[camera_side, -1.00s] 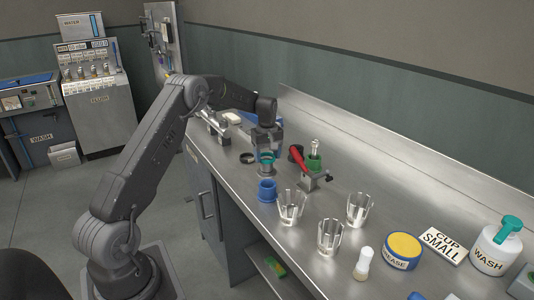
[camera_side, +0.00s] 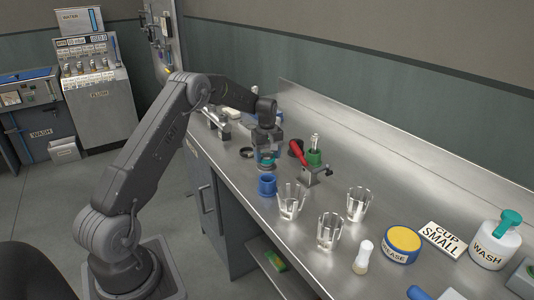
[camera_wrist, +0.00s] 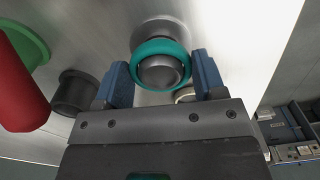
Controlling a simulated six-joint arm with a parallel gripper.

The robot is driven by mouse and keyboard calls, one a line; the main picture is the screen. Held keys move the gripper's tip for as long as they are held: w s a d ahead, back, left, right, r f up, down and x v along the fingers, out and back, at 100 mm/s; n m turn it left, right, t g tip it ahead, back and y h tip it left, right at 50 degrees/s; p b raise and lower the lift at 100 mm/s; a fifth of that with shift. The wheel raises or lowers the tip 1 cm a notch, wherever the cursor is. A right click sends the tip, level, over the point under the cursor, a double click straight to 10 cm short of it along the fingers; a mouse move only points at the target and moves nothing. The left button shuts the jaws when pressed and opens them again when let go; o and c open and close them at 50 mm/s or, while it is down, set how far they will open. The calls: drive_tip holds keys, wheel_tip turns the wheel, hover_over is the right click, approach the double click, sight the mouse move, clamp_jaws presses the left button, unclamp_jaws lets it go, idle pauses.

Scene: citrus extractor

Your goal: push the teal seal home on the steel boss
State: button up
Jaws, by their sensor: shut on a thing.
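The teal seal (camera_wrist: 149,47) is a ring between the two blue fingers of my gripper (camera_wrist: 160,64) in the wrist view. It circles the steel boss (camera_wrist: 163,74), whose rounded end shows through the ring's middle. In the side view my gripper (camera_side: 267,150) points down over the bench, with the teal seal (camera_side: 268,161) showing small at its fingertips. My gripper is shut on the seal. How far the seal sits down on the boss cannot be told; the fingers hide part of it.
Clear glasses (camera_side: 291,203) and a grease tin (camera_side: 402,244) stand further right on the steel bench (camera_side: 440,190).

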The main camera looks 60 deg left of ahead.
drive_tip(key=shift+f, duration=1.1)
drive_tip(key=o, duration=1)
drive_tip(key=shift+r, duration=0.1)
wheel_tip(320, 180, up, 13)
drive_tip(key=s+d+r+m+t, duration=0.1)
drive_tip(key=s+d+r+m, duration=0.3)
drive_tip(key=d+r, duration=0.65)
drive_tip(key=s+d+r+m+t, duration=0.3)
drive_tip(key=s+d+m, duration=0.5)
drive_tip(key=s+d, duration=0.8)
drive_tip(key=s+d+f+m, duration=0.1)
drive_tip(key=s, duration=0.2)
drive_tip(key=s+d+f+m+t, duration=0.1)
drive_tip(key=s, duration=0.2)
drive_tip(key=s+d+f+m, duration=0.1)
drive_tip(key=s+d+m, duration=0.1)
drive_tip(key=s, duration=0.1)
drive_tip(key=shift+s+f+t, duration=0.3)
drive_tip(key=shift+f, duration=0.1)
